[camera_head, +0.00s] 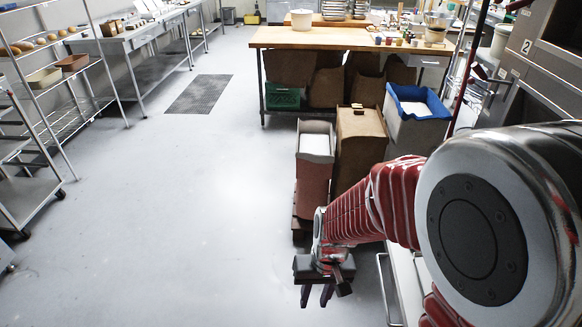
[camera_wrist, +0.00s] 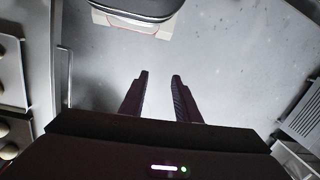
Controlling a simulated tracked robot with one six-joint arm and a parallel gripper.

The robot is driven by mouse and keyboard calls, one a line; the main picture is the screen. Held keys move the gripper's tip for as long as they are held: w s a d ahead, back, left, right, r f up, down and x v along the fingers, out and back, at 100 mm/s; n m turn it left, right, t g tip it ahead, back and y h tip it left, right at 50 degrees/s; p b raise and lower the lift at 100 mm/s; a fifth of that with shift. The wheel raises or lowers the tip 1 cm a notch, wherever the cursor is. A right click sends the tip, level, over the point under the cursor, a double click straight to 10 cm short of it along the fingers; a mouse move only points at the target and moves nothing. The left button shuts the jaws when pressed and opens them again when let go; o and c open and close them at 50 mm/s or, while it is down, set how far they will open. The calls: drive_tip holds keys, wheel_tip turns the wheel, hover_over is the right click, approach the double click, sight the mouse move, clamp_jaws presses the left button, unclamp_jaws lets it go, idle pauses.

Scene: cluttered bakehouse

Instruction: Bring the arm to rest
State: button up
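My gripper (camera_head: 317,294) hangs low at the end of my red and grey arm, right of centre in the head view, with its fingers pointing down. In the wrist view my gripper (camera_wrist: 160,78) shows two dark fingers standing apart, with a clear gap between them. The gripper is open and nothing is between the fingers. Grey floor shows beyond the fingertips. The arm reaches in from the right edge of the head view.
A red bin with white contents (camera_head: 314,165) and a brown sack (camera_head: 360,145) stand just behind my gripper. A wooden-topped table (camera_head: 330,38) is farther back. A wire rack (camera_head: 50,85) with bread stands at the left. The floor (camera_head: 190,200) between is clear.

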drive_tip(key=s+d+r+t, duration=0.2)
drive_tip(key=d+r, duration=0.1)
drive_tip(key=r, duration=0.5)
drive_tip(key=s+d+r+t, duration=0.2)
drive_tip(key=d+r, duration=0.1)
drive_tip(key=r, duration=0.4)
drive_tip(key=s+d+r+m+t+h, duration=0.1)
drive_tip(key=d+r, duration=0.3)
drive_tip(key=r, duration=0.4)
drive_tip(key=shift+s+r+t, duration=0.3)
drive_tip(key=shift+s+t, duration=0.25)
drive_tip(key=shift+t, duration=0.05)
drive_tip(key=shift+o, duration=0.4)
idle(1.0)
